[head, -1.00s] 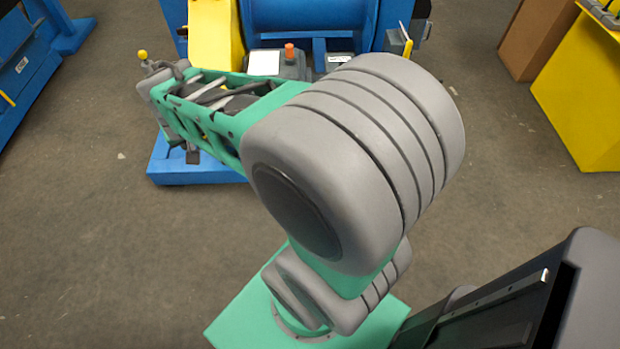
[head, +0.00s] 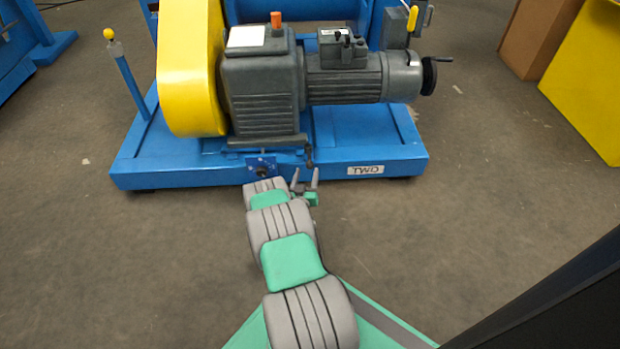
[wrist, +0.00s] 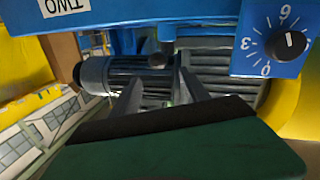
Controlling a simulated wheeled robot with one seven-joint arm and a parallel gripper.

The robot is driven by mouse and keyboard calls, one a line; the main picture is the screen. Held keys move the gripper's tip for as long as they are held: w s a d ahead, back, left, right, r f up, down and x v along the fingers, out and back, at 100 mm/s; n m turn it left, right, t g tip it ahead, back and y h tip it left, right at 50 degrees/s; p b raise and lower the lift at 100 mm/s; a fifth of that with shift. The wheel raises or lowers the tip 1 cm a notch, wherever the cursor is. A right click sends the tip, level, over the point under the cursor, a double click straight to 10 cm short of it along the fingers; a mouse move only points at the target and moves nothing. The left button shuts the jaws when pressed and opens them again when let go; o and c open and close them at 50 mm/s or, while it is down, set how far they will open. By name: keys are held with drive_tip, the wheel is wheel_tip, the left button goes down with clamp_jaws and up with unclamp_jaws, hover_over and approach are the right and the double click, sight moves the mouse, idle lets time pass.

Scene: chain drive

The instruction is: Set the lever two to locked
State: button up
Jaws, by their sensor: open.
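A lever with a yellow ball knob (head: 110,34) leans up at the base's left end. A small dark handle (head: 309,156) hangs at the front edge, just beyond my gripper (head: 305,178). No lever is marked as lever two, so I cannot tell which one it is. My gripper is open, with nothing seen between its fingers; in the wrist view the fingers (wrist: 160,82) point towards the machine's front.
A blue dial plate with a black knob (wrist: 291,43) sits beside the gripper. Above are a grey gearbox (head: 262,85), a motor (head: 345,88), a handwheel (head: 429,76), and a yellow guard (head: 190,70). A yellow handle (head: 412,18) is at upper right. The floor in front is clear.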

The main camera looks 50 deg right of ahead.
sight(309, 168)
drive_tip(key=shift+s+a+f, duration=0.1)
drive_tip(key=shift+s+f, duration=0.05)
drive_tip(key=shift+f, duration=0.35)
drive_tip(key=shift+s+a+f, duration=0.1)
drive_tip(key=shift+s+f, duration=0.05)
drive_tip(key=shift+f, duration=0.35)
drive_tip(key=b+x, duration=0.3)
drive_tip(key=x, duration=0.3)
drive_tip(key=shift+w+d+b, duration=0.15)
drive_tip(key=shift+d+b, duration=0.15)
drive_tip(key=shift+w+d+r, duration=0.15)
drive_tip(key=shift+w+d, duration=0.15)
drive_tip(key=shift+d, duration=0.1)
drive_tip(key=shift+c, duration=0.4)
clamp_jaws()
